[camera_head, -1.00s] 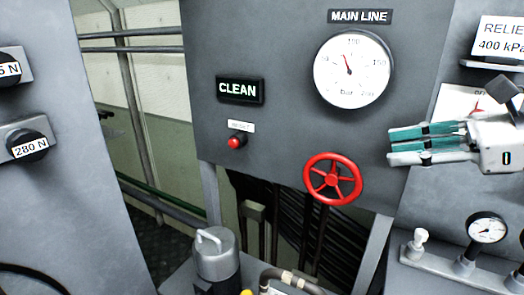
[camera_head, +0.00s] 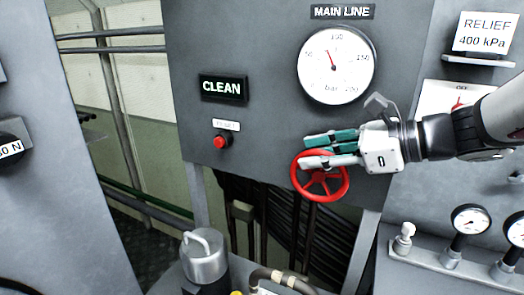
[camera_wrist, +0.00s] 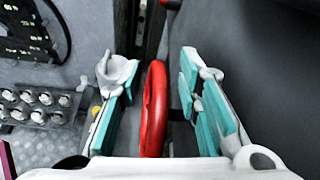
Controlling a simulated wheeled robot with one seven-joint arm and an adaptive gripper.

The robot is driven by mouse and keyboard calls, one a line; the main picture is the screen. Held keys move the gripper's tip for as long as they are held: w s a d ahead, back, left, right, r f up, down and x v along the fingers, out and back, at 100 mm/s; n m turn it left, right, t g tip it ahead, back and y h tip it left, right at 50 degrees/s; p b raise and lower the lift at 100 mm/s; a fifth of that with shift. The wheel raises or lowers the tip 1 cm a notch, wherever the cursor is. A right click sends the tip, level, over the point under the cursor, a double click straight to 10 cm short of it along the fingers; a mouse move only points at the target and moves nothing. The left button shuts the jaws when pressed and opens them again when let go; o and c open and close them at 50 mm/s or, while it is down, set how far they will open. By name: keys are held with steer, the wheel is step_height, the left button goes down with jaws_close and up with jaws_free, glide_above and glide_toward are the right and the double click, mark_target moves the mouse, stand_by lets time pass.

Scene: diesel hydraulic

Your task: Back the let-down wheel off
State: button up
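The let-down wheel is taken to be the red spoked handwheel (camera_head: 322,190) on the grey panel below the main line gauge. My gripper (camera_head: 308,151) is at the wheel's upper part in the head view, with its teal-padded fingers pointing left. In the wrist view the red rim (camera_wrist: 153,110) stands between the two fingers of my gripper (camera_wrist: 158,100). The fingers are apart, with a visible gap on each side of the rim. The gripper hides part of the wheel's top in the head view.
The main line gauge (camera_head: 336,64) is above the wheel. A lit CLEAN sign (camera_head: 222,88) and a red reset button (camera_head: 220,142) are to the left. A relief sign (camera_head: 484,33) and small gauges (camera_head: 470,220) are to the right. A metal canister (camera_head: 205,257) stands below.

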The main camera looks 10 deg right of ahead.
jaws_close()
steer(key=shift+r+p, duration=0.15)
steer(key=shift+p, duration=0.25)
steer(key=shift+a+g+h+p, duration=0.2)
steer(key=shift+g+h+p, duration=0.2)
steer(key=shift+p, duration=0.65)
steer(key=g+h+p, duration=0.1)
steer(key=p, duration=0.1)
steer(key=shift+w+a+p, duration=0.2)
steer(key=shift+p, duration=0.1)
steer(key=shift+w+f+h+p, duration=0.2)
steer(key=shift+h+p, duration=0.1)
steer(key=shift+p, duration=0.05)
jaws_free()
